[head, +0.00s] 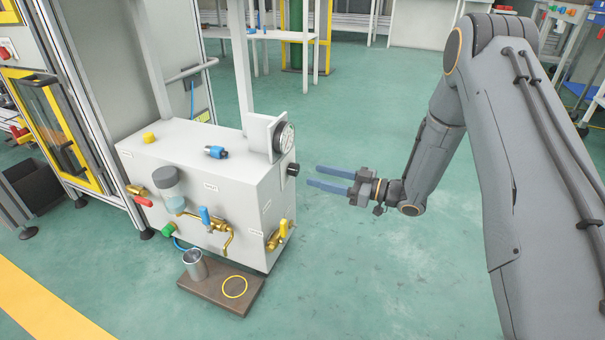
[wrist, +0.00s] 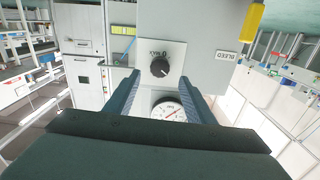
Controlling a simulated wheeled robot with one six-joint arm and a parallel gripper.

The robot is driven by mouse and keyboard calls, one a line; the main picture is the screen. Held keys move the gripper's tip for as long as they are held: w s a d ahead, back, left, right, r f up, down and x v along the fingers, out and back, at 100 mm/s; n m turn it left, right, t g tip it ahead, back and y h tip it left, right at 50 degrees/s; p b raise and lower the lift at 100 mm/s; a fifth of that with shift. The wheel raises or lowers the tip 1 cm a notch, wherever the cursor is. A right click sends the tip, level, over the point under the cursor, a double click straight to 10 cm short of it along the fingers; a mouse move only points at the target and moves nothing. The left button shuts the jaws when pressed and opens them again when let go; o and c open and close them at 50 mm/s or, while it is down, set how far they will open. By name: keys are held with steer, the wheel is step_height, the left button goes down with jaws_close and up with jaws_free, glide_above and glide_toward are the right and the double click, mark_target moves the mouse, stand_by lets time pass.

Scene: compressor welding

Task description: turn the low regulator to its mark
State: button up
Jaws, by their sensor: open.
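The low regulator appears to be the black knob (head: 293,169) on the right face of the grey cabinet (head: 217,191). It also shows in the wrist view (wrist: 160,67), on a pale plate with small dark markings too small to read surely. Whether the knob's pointer meets a mark I cannot tell. A round dial gauge (head: 284,141) sits above the knob; it shows in the wrist view (wrist: 168,111) with a red needle. My gripper (head: 314,176) is open and empty, pointing at the knob from the right, with a gap between. In the wrist view its blue fingers flank the knob.
A yellow-handled valve (head: 280,234) sticks out low at the cabinet's corner. A blue-handled valve (head: 206,217) and a clear bowl (head: 170,190) are on the front. A metal cup (head: 194,265) stands on a floor board (head: 215,292). The floor right of the cabinet is clear.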

mark_target(298, 170)
steer(key=b+x, duration=0.2)
steer(key=x, duration=0.4)
steer(key=shift+a, duration=0.2)
steer(key=c, duration=1.1)
steer(key=shift+o, duration=0.2)
